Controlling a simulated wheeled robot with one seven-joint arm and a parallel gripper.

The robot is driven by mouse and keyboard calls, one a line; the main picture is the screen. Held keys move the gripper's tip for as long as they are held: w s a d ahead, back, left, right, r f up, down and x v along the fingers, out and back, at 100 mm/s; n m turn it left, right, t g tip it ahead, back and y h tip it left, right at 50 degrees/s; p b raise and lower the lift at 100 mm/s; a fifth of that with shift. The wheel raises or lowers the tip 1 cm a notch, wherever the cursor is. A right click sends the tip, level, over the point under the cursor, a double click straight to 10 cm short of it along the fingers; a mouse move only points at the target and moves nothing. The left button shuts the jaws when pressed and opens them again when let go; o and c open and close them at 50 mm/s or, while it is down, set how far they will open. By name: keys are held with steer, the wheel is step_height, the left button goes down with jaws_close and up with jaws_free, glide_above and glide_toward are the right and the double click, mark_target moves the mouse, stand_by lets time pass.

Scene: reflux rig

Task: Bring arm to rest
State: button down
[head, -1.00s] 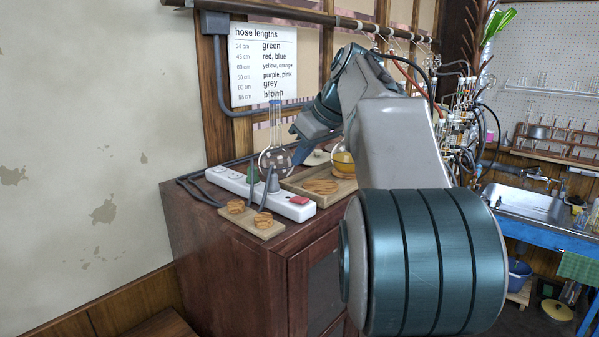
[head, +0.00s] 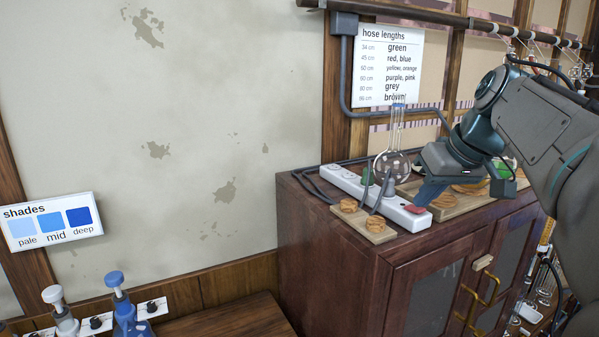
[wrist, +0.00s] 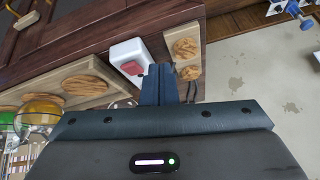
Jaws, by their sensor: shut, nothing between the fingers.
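My gripper (head: 425,198) is shut and empty. In the head view its fingers point down over the right end of the white power strip, beside the red switch. In the wrist view the fingertips (wrist: 160,70) are together, just in front of the red switch (wrist: 132,68) on the white strip (wrist: 128,50). I cannot tell whether they touch it. My arm reaches in from the right side of the head view and hides part of the cabinet top.
The dark wooden cabinet (head: 340,265) bears the power strip (head: 345,183), a round flask (head: 391,166), a small board with cork rings (head: 364,226) and a larger wooden tray (head: 455,207). Burettes or pumps (head: 122,300) stand at lower left.

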steer(key=s+a+f+m+g+h, duration=0.1)
steer(key=s+a+f, duration=0.3)
steer(key=s+f, duration=0.5)
steer(key=s+a+f+m+h+b, duration=0.1)
steer(key=s+a+f, duration=0.2)
steer(key=s+f, duration=0.6)
step_height(320, 180, down, 6)
steer(key=shift+a+f+m+g+h, duration=0.2)
steer(key=shift+a+m+g+h, duration=0.1)
steer(key=shift+a+g+h, duration=0.1)
